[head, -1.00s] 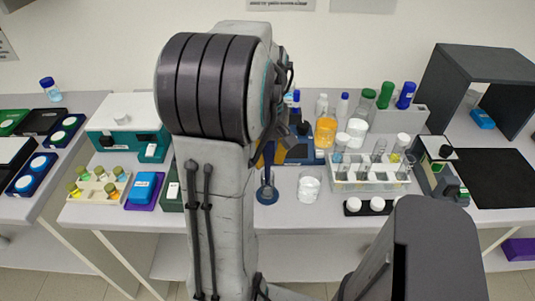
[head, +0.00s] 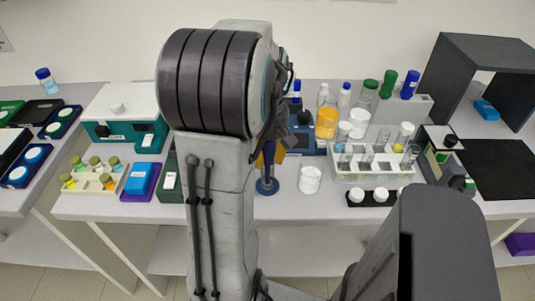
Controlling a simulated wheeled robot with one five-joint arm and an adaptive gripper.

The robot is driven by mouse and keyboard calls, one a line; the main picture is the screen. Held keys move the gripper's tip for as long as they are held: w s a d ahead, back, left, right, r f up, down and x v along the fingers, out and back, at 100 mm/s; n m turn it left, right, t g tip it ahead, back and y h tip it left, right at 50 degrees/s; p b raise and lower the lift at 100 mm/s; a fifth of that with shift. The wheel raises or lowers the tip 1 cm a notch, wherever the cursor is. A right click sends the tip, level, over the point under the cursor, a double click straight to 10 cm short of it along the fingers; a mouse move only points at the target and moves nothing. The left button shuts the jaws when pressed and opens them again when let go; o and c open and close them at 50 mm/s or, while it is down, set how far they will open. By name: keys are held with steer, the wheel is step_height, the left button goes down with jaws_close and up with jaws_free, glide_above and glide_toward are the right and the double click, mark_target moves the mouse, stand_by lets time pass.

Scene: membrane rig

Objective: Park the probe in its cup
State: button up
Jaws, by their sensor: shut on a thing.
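My gripper (head: 280,142) is over the middle of the bench, mostly hidden behind my own arm. Its dark parts show just right of the arm, and it is shut on the probe. Only a narrow dark blue upright piece of the probe (head: 268,158) shows, below the gripper. A small round blue cup (head: 267,187) stands on the bench directly below that piece. Whether the probe's lower end is inside the cup or just above it I cannot tell.
A white-filled beaker (head: 310,180) stands close right of the cup. A tube rack (head: 375,172) is farther right, with a black strip of white caps (head: 373,197) in front. A blue device (head: 305,140) and bottles stand behind. A green device (head: 170,183) is left.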

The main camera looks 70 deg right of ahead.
steer(key=shift+f, duration=0.35)
stand_by(0.4)
steer(key=o, duration=1)
step_height(320, 180, up, 12)
steer(key=shift+r, duration=0.1)
stand_by(0.6)
